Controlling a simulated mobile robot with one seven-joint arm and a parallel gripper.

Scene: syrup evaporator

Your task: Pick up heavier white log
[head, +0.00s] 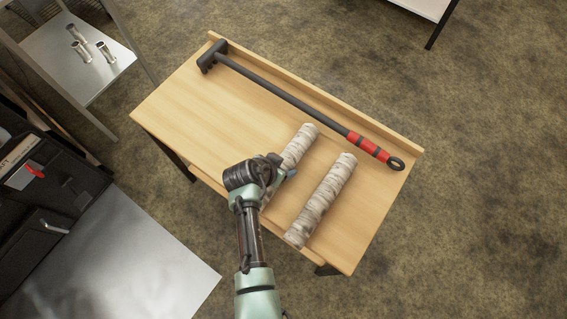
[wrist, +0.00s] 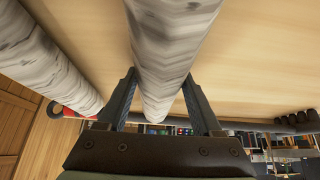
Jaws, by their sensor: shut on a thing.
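Two white birch-bark logs lie side by side at the near right part of the wooden table. My gripper (head: 279,171) is over the left log (head: 300,144) and shut on it, hiding part of its middle. The right log (head: 322,199) lies apart, just to the right of my gripper. In the wrist view, the held log (wrist: 165,55) runs between the two fingers, and the other log (wrist: 45,55) is at the left. I cannot tell by sight which log is heavier, nor whether the held one is clear of the tabletop.
The wooden table (head: 215,115) has a raised back edge. A dark long-handled rake-like tool (head: 285,97) with a red grip lies along it. The table's left part is clear. A metal shelf (head: 75,60) with small cylinders stands at upper left; a dark appliance (head: 50,200) stands at left.

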